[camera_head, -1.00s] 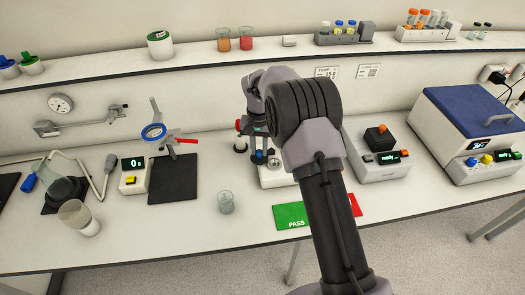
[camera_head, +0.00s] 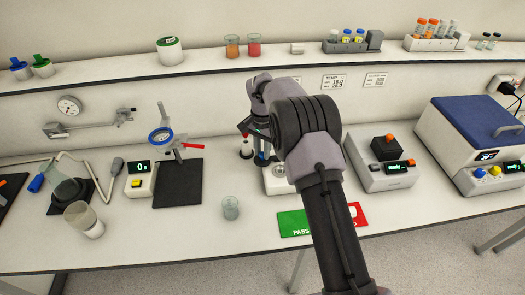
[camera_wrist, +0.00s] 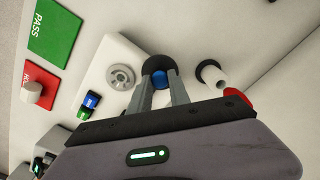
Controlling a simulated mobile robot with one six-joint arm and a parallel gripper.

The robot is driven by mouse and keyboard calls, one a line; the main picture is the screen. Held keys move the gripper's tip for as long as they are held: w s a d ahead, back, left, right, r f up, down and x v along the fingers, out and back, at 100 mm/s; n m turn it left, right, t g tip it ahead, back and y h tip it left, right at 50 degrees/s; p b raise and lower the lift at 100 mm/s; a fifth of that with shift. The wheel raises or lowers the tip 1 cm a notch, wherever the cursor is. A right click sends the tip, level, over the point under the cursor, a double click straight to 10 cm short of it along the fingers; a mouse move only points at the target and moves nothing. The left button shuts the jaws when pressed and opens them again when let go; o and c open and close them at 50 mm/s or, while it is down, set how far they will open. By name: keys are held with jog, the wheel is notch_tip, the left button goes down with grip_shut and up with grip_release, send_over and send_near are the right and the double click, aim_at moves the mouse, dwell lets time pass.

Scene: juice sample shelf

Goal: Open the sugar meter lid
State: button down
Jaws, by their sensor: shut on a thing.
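The sugar meter appears to be the white device (camera_head: 276,183) partly behind my arm in the head view. In the wrist view its white top (camera_wrist: 108,62) carries a round grey metal disc (camera_wrist: 120,77), which is uncovered, and blue and green buttons (camera_wrist: 90,102). A black round part, seemingly the lid, with a blue knob (camera_wrist: 159,79) sits right beside the disc. My gripper (camera_wrist: 161,88) is shut on the blue knob, one finger on each side. I cannot tell how far the lid is tilted.
A white cylinder with a black ring (camera_wrist: 213,77) stands close right of my fingers in the wrist view. A green PASS mat (camera_head: 293,224) and red mat lie in front. A small beaker (camera_head: 230,208) stands left of them. A grey device (camera_head: 382,172) stands to the right.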

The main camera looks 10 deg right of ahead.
aim_at(262, 154)
jog(key=c, duration=1.2)
grip_release()
jog(key=shift+r, duration=0.1)
notch_tip(262, 154, up, 17)
jog(key=p, duration=0.4)
jog(key=shift+r, duration=0.15)
